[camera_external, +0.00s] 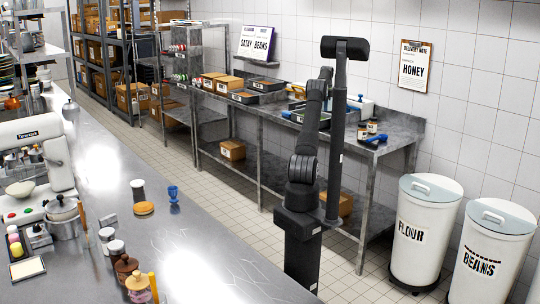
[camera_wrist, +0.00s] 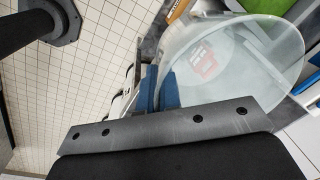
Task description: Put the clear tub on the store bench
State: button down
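The clear tub (camera_wrist: 235,58) fills the upper right of the wrist view; it is round and see-through, with a red and white label. My gripper (camera_wrist: 160,92) has two blue fingertips at the tub's left edge, with a narrow gap between them. The tub's wall seems to run down to that gap, but I cannot tell if the fingers press on it. In the camera_external view my arm hides the gripper, and I cannot make out the tub there. A steel bench (camera_external: 408,128) stands along the wall behind my arm; no label shows which bench is the store bench.
A long steel counter (camera_external: 150,240) with jars and a mixer (camera_external: 35,155) runs along the left. Trays and boxes stand on the wall bench beside the satay beans sign (camera_external: 257,44). White flour (camera_external: 418,225) and beans (camera_external: 492,250) bins stand at right. Tiled floor lies between.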

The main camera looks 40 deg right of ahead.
jog(key=s+d+f+m, duration=0.1)
jog(key=s+d+m, duration=0.4)
jog(key=s+d, duration=0.4)
send_near(347, 139)
jog(key=shift+g, duration=0.3)
jog(key=f, duration=0.4)
jog(key=w+d+f, duration=0.1)
jog(key=f, duration=0.1)
jog(key=shift+d+f, duration=0.1)
jog(key=shift+f, duration=0.05)
jog(key=c, duration=1.6)
grip_release()
jog(key=r, duration=0.4)
jog(key=a+r, duration=0.1)
jog(key=r, duration=0.7)
jog(key=shift+s+a, duration=0.15)
